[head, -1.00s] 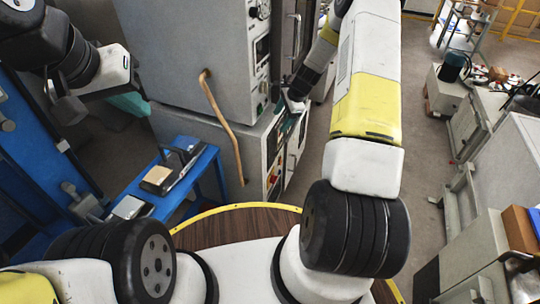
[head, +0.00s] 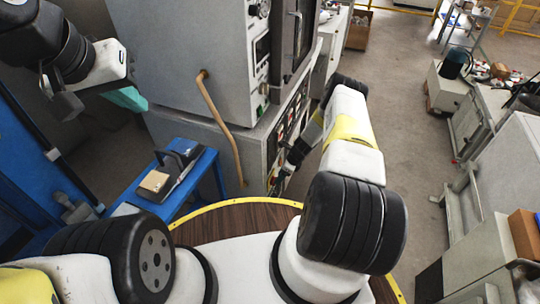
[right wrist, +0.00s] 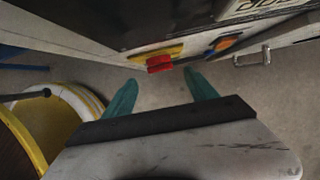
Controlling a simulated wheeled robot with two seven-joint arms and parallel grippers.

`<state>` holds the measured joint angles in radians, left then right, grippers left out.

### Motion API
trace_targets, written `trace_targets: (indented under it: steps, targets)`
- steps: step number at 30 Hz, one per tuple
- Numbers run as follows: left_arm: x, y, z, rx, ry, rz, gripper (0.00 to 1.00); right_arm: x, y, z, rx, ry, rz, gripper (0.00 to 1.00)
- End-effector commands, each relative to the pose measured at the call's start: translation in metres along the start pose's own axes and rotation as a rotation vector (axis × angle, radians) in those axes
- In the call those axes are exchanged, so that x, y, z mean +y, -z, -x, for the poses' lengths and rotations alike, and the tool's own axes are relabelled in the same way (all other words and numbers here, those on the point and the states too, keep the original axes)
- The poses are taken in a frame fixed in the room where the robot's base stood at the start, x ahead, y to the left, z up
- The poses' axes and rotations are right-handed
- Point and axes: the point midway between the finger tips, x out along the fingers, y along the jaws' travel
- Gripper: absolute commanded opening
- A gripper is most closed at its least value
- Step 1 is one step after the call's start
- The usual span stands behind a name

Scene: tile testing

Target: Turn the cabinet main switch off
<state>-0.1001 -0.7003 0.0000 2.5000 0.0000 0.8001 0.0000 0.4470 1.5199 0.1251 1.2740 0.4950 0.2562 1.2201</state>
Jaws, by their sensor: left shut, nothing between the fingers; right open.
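The red main switch (right wrist: 160,63) sits on a yellow plate on the cabinet front in the right wrist view. My right gripper (right wrist: 160,77) is open there, its two teal fingers apart, with the switch just past the tips and between them in the picture. I see no contact. In the head view the grey cabinet (head: 198,150) stands at the centre, and my right wrist is close to its front panel; the fingers are hard to make out there. My left gripper (head: 128,98) is at the upper left, shut and empty, apart from the cabinet.
A blue-and-orange control (right wrist: 222,44) and a metal handle (right wrist: 253,57) lie right of the switch. A brown curved rod (head: 217,118) runs down the cabinet side. A blue table (head: 207,168) stands left of it. Open floor (head: 400,100) lies to the right.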

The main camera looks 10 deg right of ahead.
Motion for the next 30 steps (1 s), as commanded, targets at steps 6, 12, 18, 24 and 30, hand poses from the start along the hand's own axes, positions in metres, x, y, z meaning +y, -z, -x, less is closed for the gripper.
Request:
trace_targets:
  steps: [6,12,18,24,30]
  targets:
    - [0.0,0.0,0.0,0.0,0.0,0.0,0.0,0.001,0.0,-0.035,0.001,0.0,0.003,0.66]
    - [0.0,0.0,0.0,0.0,0.0,0.0,0.0,0.0,0.0,-0.049,0.001,0.0,0.002,0.66]
    - [0.0,0.0,0.0,0.0,0.0,0.0,0.0,0.0,0.0,-0.05,0.001,-0.001,0.002,0.66]
    - [0.0,0.0,0.0,0.0,0.0,0.0,0.0,0.0,0.0,-0.05,0.001,-0.001,0.002,0.41]
    - [0.0,0.0,0.0,0.0,0.0,0.0,0.0,0.0,0.0,-0.05,0.0,0.0,0.002,0.04]
